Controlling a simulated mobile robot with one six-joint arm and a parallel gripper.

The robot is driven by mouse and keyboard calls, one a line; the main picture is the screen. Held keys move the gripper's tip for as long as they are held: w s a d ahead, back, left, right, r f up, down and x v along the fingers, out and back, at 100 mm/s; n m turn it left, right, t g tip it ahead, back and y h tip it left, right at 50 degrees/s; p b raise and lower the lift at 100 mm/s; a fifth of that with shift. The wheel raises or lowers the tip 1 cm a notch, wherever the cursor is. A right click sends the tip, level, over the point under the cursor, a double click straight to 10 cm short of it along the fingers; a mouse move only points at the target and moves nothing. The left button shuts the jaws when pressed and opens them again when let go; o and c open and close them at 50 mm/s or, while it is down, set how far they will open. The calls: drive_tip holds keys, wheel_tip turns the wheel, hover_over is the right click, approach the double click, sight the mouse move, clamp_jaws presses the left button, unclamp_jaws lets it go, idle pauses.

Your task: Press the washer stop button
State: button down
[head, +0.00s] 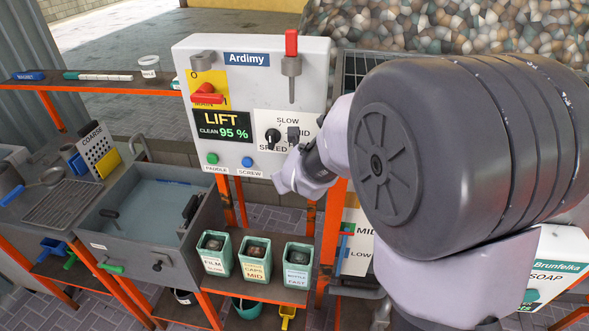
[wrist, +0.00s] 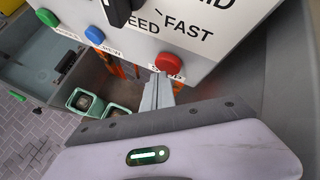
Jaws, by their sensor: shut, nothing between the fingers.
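The grey control box (head: 248,100) stands upright with a row of round buttons along its lower edge. In the wrist view, a red button (wrist: 169,62) sits at the right end of that row. Its label below is partly covered by my fingers and hard to read. My gripper (wrist: 160,78) is shut and empty, its fingertips just below the red button, overlapping the label in the picture. I cannot tell whether they touch the panel. In the head view, my gripper (head: 292,138) is in front of the panel's lower right, and the red button is hidden there.
A green button (head: 212,158) and a blue button (head: 247,162) lie left on the same row. Above are a black speed knob (head: 273,136), a red main switch (head: 207,94) and a red-topped lever (head: 291,44). A water-filled basin (head: 150,240) and labelled green bins (head: 255,259) are lower left.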

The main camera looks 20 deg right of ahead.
drive_tip(key=shift+w+d, duration=0.2)
drive_tip(key=shift+w, duration=0.2)
idle(0.6)
drive_tip(key=shift+s+a, duration=0.4)
drive_tip(key=shift+s, duration=0.4)
drive_tip(key=shift+s+a, duration=0.4)
drive_tip(key=shift+s, duration=0.35)
drive_tip(key=shift+s+a, duration=0.35)
drive_tip(key=shift+s, duration=0.35)
drive_tip(key=shift+s+a, duration=0.4)
drive_tip(key=shift+s, duration=0.35)
